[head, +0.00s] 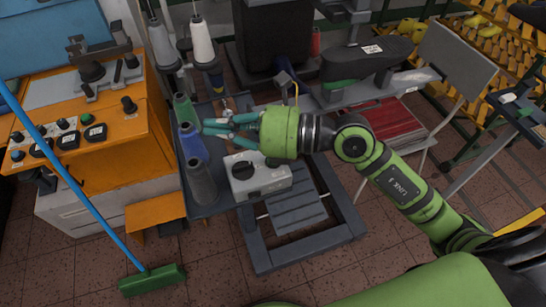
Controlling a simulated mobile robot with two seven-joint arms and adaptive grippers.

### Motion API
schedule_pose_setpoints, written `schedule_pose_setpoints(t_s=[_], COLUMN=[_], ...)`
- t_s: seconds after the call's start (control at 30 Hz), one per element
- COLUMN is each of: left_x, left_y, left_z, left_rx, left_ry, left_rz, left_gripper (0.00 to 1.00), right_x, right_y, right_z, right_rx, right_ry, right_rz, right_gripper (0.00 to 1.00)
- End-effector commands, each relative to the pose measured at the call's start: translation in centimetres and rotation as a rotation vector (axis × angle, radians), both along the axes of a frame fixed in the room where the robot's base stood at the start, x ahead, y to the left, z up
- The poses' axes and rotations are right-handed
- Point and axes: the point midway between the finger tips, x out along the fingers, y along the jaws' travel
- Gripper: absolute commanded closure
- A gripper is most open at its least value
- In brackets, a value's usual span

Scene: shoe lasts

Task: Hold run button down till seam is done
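My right gripper (207,125) reaches in from the right, with its teal fingers pointing left near the thread cones. It is above and left of a pale grey control box (272,187) with dark knobs or buttons on its top and front. I see nothing held between the fingers, but whether they are open or shut is unclear. The orange console (118,150) on the left carries several buttons, including black and green ones. Which button is the run button cannot be told. No seam is visible. My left gripper is not in view.
Several thread cones, such as a blue one (191,144) and a grey one (201,182), stand close to the gripper. A dark machine part (372,60) is behind. A broom (150,279) leans at the left. A red thing (378,123) lies on a bench at right.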

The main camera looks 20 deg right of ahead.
Motion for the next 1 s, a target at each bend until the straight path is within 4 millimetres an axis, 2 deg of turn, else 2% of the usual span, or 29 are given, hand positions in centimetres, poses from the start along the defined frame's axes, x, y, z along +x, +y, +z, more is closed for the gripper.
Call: schedule_pose_setpoints(t_s=[0.03, 0.1, 0.17, 0.3, 0.4, 0.53, 0.83, 1.0], left_x=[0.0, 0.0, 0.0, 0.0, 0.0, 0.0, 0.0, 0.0], left_y=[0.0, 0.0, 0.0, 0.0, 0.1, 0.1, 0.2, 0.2], left_z=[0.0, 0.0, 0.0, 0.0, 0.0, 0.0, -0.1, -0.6], left_rx=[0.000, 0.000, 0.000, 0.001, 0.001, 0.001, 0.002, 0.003], left_ry=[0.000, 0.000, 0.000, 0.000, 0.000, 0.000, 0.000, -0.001], left_rz=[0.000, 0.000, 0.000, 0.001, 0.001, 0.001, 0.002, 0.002], left_gripper=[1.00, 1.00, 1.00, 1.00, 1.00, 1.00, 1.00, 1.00], right_x=[1.0, 2.4, 3.5, 5.1, 5.6, 5.8, 5.7, 5.7], right_y=[-1.1, -3.4, -5.7, -10.0, -11.5, -12.2, -12.1, -12.0], right_z=[-2.4, -5.4, -7.1, -8.9, -9.3, -9.4, -9.5, -10.3], right_rx=[-0.194, -0.430, -0.588, -0.817, -0.888, -0.915, -0.912, -0.910], right_ry=[-0.027, -0.039, -0.036, -0.018, -0.008, -0.003, -0.002, -0.002], right_rz=[-0.010, -0.044, -0.083, -0.164, -0.196, -0.208, -0.206, -0.205], right_gripper=[1.00, 1.00, 1.00, 1.00, 1.00, 1.00, 1.00, 1.00])
